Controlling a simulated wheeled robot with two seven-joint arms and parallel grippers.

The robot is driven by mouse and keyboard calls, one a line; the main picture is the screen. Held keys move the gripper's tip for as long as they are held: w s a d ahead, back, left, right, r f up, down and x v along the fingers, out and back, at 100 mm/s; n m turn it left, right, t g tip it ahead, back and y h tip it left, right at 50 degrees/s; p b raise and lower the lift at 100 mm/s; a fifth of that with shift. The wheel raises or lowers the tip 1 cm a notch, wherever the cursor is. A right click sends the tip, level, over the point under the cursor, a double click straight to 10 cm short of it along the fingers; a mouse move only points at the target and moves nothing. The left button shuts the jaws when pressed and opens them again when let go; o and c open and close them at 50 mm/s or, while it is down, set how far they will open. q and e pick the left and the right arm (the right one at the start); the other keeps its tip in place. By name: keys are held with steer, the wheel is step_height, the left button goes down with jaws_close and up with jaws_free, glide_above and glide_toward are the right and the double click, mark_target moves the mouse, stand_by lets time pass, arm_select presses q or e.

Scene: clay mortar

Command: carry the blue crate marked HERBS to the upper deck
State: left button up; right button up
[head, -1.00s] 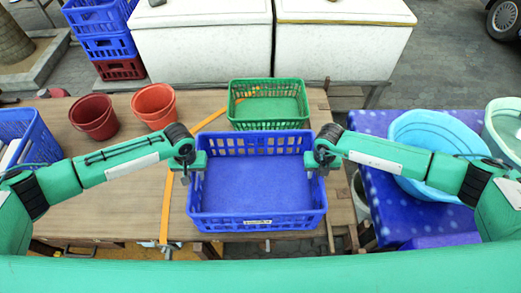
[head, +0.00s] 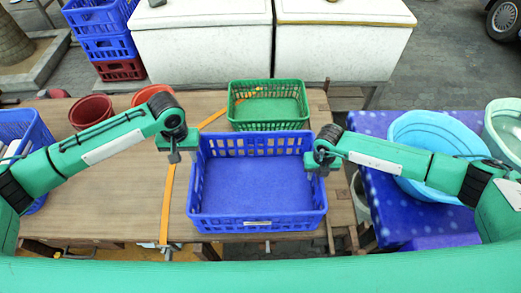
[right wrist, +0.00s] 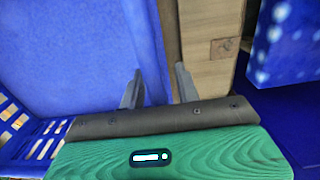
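The blue crate (head: 255,190) stands on the wooden table in front of me, its inside bare. A small white label (head: 258,223) on its near wall is too small to read. My right gripper (head: 317,171) is at the crate's right wall. In the right wrist view its fingers (right wrist: 158,88) are apart, one on each side of the crate's rim (right wrist: 147,50), with a gap showing. My left gripper (head: 183,156) is above and just left of the crate's left wall, empty, and its fingers look apart. I cannot make out an upper deck.
A green crate (head: 268,121) stands behind the blue one. Red pots (head: 91,111) stand at the table's (head: 130,205) back left. A blue cloth-covered table (head: 377,204) with a light-blue basin (head: 428,133) is at right. White chests (head: 203,50) stand behind. The left table area is mostly clear.

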step_height(320, 180, up, 12)
steer(key=shift+r, duration=0.1)
stand_by(0.4)
stand_by(0.4)
